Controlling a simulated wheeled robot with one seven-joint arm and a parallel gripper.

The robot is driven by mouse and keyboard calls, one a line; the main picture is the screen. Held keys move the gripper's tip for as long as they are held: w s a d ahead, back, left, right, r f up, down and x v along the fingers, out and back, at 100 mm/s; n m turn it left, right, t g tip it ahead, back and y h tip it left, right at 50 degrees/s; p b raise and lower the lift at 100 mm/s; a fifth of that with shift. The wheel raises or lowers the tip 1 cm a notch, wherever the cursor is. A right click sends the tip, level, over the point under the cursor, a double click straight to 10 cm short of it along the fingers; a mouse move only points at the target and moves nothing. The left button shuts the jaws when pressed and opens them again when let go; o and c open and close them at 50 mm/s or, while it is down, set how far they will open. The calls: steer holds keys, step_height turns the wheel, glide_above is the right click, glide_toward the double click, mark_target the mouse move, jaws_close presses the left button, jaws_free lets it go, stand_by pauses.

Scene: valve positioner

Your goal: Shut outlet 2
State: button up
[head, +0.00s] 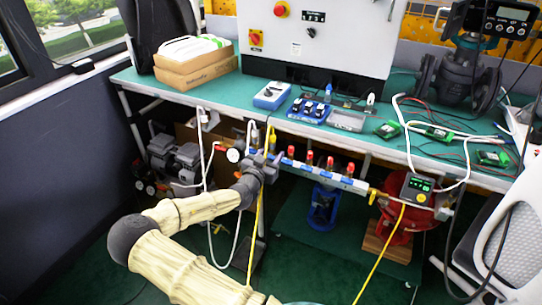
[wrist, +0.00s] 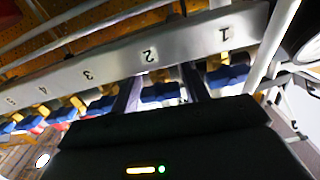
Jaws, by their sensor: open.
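The outlet rail (wrist: 185,48) crosses the wrist view, a pale bar with upside-down numbers, 1 at right. The blue handle of outlet 2 (wrist: 160,93) sits below its number, with a brass-coloured body behind. My gripper (wrist: 161,92) is open, one dark finger on each side of this handle; I cannot tell whether either touches it. The handle's far parts are partly hidden by the gripper's dark housing. In the head view the rail (head: 342,181) runs under the bench's front edge, and my gripper (head: 270,162) is at its left end.
The blue handle of outlet 1 (wrist: 228,75) is close on the right of my gripper, and outlet 3's handle (wrist: 102,105) close on the left. A round gauge (head: 234,155) stands left of the gripper. The green bench (head: 225,100) overhangs the rail; yellow and white hoses hang nearby.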

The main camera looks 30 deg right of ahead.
steer(key=shift+c, duration=0.4)
steer(key=c, duration=0.6)
steer(key=shift+n, duration=0.5)
steer(key=o, duration=0.7)
